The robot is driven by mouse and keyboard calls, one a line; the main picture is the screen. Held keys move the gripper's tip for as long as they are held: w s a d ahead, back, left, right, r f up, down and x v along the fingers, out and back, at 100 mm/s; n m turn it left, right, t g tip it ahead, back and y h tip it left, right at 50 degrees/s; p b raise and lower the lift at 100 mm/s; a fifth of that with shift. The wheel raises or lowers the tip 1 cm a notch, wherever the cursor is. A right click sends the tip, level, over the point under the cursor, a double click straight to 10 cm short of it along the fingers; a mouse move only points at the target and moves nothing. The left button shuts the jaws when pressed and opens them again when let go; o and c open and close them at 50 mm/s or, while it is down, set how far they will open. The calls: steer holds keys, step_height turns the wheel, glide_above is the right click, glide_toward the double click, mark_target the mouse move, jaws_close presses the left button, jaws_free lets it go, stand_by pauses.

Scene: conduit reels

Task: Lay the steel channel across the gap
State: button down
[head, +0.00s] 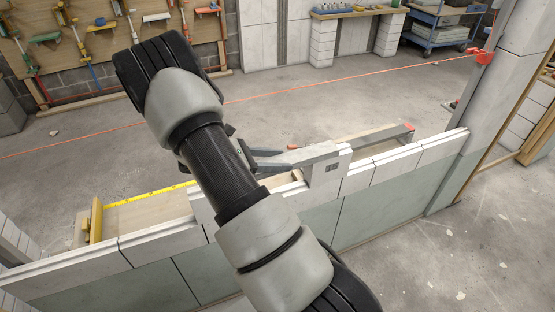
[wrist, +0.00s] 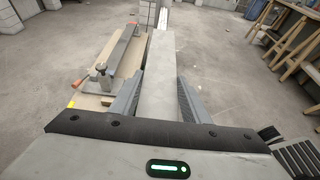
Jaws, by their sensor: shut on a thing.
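My gripper (head: 262,160) is above the low white block wall, partly behind my arm. In the wrist view its two fingers (wrist: 158,100) close on both sides of a long, light grey bar, which looks like the steel channel (wrist: 160,72). The channel points away from me. The gap is not clearly visible; my arm covers the middle of the wall.
A wooden board (head: 150,208) with yellow tape (head: 150,192) lies along the wall top. An orange line (head: 330,82) crosses behind. The floor beyond is mostly clear.

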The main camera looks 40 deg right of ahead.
steer(key=c, duration=0.9)
jaws_free()
steer(key=p+v, duration=0.2)
steer(key=v, duration=1.5)
steer(key=shift+a+p, duration=0.2)
steer(key=shift+p, duration=0.15)
steer(key=s+a+r+m+t+y, duration=0.5)
steer(key=s+r+m+y, duration=0.25)
steer(key=s+r, duration=0.35)
steer(key=s+a+r+m+t+y, duration=0.4)
steer(key=s+a+r+m+y, duration=0.15)
steer(key=s+r+m, duration=0.4)
steer(key=shift+n, duration=0.8)
steer(key=r+p, duration=1.3)
steer(key=s+r+p, duration=0.1)
steer(key=r+p, duration=0.5)
steer(key=r, duration=0.1)
steer(key=shift+d, duration=0.35)
